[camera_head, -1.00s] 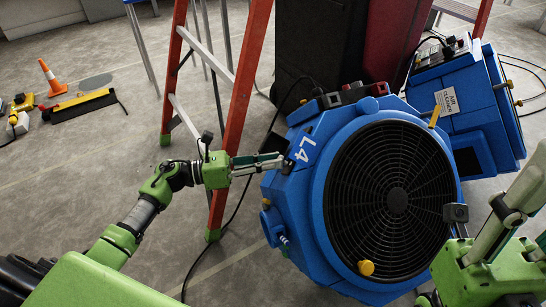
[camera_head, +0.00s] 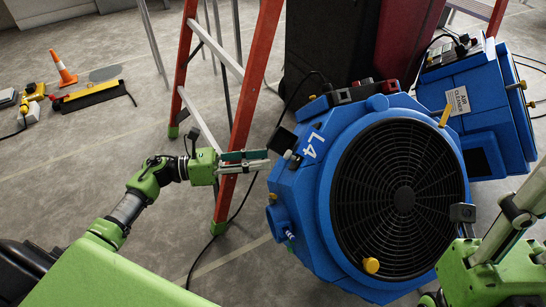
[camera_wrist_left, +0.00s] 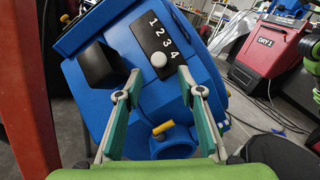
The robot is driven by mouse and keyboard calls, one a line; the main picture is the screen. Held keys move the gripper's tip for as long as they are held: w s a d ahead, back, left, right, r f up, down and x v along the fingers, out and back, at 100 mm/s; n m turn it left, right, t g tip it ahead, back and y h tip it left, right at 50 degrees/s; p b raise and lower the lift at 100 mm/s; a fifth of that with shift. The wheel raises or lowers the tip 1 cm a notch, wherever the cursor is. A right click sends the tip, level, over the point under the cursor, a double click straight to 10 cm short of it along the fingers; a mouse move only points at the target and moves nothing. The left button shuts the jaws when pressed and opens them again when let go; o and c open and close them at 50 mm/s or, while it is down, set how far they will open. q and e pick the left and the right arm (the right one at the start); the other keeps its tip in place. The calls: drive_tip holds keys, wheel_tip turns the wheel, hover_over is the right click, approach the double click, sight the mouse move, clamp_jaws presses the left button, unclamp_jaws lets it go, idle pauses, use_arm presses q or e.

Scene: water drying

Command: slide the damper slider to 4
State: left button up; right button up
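The blue air mover marked L4 (camera_head: 300,190) stands in front of me with its round black grille facing up toward me. In the left wrist view, its black plate (camera_wrist_left: 148,38) carries the numbers 1 to 4. The white round slider knob (camera_wrist_left: 158,60) sits at the lower end of the plate, beside the 4. My left gripper (camera_head: 268,160) is left of the machine, pointing at this side. Its green fingers (camera_wrist_left: 150,90) are spread apart and empty, with the knob beyond them. My right gripper (camera_head: 440,297) is at the lower right; its fingers are not clear.
An orange stepladder (camera_head: 245,95) stands close behind my left gripper. A second blue machine (camera_head: 480,100) is at the back right. Cables lie on the floor. A traffic cone (camera_head: 63,70) and yellow tools are far left. The floor left of the ladder is mostly clear.

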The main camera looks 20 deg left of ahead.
use_arm(q)
drive_tip(key=v, duration=0.7)
drive_tip(key=shift+s, duration=0.1)
